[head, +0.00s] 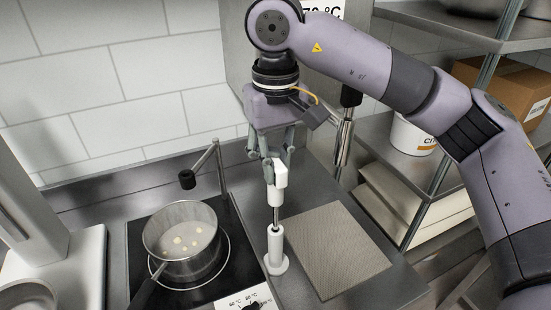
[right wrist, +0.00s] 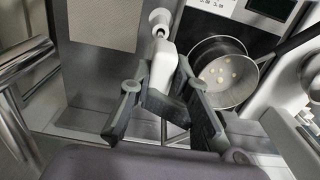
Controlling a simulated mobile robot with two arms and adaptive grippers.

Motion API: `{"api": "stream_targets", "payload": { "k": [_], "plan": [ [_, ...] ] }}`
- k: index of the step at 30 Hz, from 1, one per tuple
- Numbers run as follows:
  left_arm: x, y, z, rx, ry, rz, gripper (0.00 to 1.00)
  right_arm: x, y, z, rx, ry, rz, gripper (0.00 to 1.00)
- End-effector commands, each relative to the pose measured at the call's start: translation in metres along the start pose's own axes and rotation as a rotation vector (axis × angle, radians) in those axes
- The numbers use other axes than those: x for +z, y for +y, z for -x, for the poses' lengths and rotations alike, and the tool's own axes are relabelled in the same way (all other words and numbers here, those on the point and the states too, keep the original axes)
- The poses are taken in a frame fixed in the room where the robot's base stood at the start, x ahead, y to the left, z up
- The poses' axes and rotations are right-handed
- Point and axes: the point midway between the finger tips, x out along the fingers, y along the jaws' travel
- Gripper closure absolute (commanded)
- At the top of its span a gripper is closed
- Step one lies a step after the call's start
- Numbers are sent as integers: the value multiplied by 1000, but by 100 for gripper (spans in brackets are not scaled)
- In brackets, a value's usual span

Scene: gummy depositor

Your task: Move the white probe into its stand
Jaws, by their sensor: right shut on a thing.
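The white probe (head: 280,174) is upright, with its white handle on top and a thin metal rod pointing down. My right gripper (head: 276,160) is shut on the upper handle. The white stand (head: 275,249), a slim tube on a round base, is upright on the counter directly below. The rod's lower end meets the top of the stand; how deep it is inside I cannot tell. In the right wrist view, the probe (right wrist: 162,68) shows between the fingers of my right gripper (right wrist: 160,98), with the stand (right wrist: 159,18) beyond it. My left gripper is not in view.
A pot (head: 182,244) with pale pieces in it stands on the black cooktop (head: 140,222), left of the stand. A black-tipped metal arm (head: 188,179) rises behind the pot. A flat grey-brown plate (head: 338,250) lies right of the stand. Shelves (head: 420,185) with a bucket stand farther right.

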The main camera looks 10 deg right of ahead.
Motion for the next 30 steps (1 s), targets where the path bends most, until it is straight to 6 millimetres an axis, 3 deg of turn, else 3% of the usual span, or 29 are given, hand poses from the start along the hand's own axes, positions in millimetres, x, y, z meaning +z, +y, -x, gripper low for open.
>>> {"api": "stream_targets", "payload": {
  "k": [20,27,28,30],
  "plan": [
    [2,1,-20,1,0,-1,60,0,0,-25,0,0,0,100],
    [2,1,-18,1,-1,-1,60,0,0,-23,0,0,0,100],
    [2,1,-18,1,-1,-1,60,0,0,-23,0,0,0,82],
    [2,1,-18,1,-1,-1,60,0,0,-23,0,0,0,77]
  ]
}}
